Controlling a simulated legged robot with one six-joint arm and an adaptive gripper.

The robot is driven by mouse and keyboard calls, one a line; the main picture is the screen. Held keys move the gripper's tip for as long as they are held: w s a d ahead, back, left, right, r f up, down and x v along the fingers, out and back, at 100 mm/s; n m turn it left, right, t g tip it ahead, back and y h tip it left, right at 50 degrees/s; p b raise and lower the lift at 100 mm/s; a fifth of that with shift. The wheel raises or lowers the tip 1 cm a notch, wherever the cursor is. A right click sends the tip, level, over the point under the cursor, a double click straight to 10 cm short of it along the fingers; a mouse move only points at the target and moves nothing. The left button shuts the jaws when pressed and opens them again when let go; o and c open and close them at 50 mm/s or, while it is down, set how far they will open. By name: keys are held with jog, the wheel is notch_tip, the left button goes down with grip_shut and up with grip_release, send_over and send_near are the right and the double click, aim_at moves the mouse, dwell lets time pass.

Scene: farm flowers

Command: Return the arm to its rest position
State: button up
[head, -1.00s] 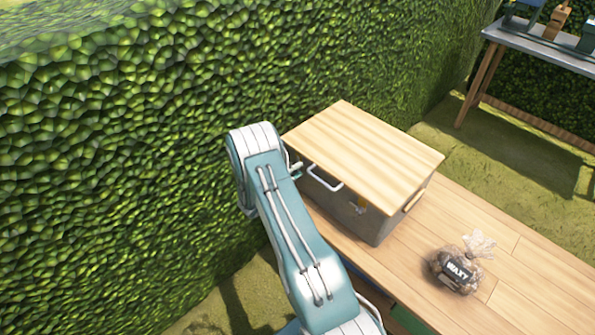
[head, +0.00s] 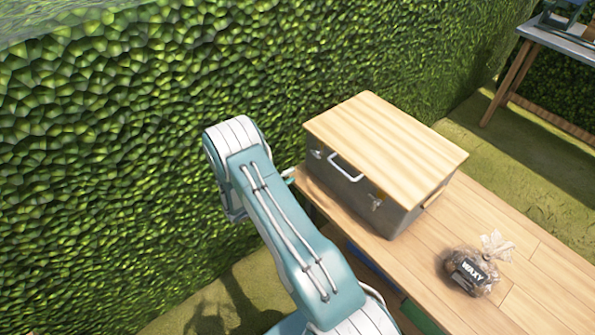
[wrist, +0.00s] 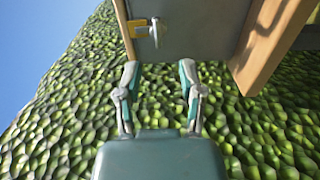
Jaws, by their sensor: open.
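My arm (head: 285,235) reaches up from the bottom of the head view and bends at the elbow, left of a grey box with a wooden lid. My gripper (wrist: 159,68) shows in the wrist view with its two fingers apart and nothing between them. In that view the grey box wall (wrist: 195,28) with a latch is just beyond the fingertips; I cannot tell whether they touch it. In the head view the gripper is mostly hidden behind the arm.
The grey box (head: 350,195), its lid (head: 385,135) closed, stands on a wooden table (head: 520,275). A bag labelled WAXY (head: 470,272) lies to its right. A tall hedge (head: 120,150) fills the left. Another table (head: 560,42) stands at the back right.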

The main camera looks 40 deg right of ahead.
dwell(0.5)
jog(key=s+a+r+m+g+y, duration=0.2)
jog(key=s+r+y, duration=0.25)
jog(key=r, duration=0.65)
jog(key=s+a+r+m+g+y, duration=0.1)
jog(key=s+a+r+g+y, duration=0.3)
jog(key=r, duration=0.6)
jog(key=s+a+r+n+t+y, duration=0.2)
jog(key=s+a+r+t+y, duration=0.7)
jog(key=s+a+r, duration=0.4)
jog(key=s+a+t, duration=0.1)
jog(key=s, duration=0.2)
jog(key=shift+s, duration=0.15)
jog(key=shift+a+y, duration=0.1)
jog(key=shift+y, duration=0.15)
